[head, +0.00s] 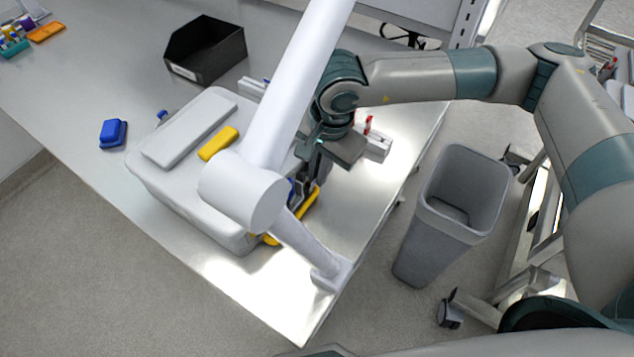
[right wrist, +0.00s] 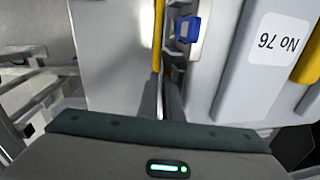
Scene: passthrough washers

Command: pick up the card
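My right gripper (head: 304,194) points down at the right side of the light grey case (head: 182,185), partly behind a white arm-like post. In the right wrist view its fingers (right wrist: 163,105) stand close together, with a thin yellow strip (right wrist: 158,38) in line just beyond them. Whether they touch or grip the strip I cannot tell. A yellow piece (head: 309,203) also shows beside the gripper in the head view. No thing is clearly recognisable as the card. A white label reading "No 76" (right wrist: 279,39) sits on the case. My left gripper is out of view.
The white jointed post (head: 243,190) stands over the case and hides part of it. A blue block (head: 113,133) and a black bin (head: 205,50) stand on the table. A grey waste bin (head: 450,215) stands on the floor at right.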

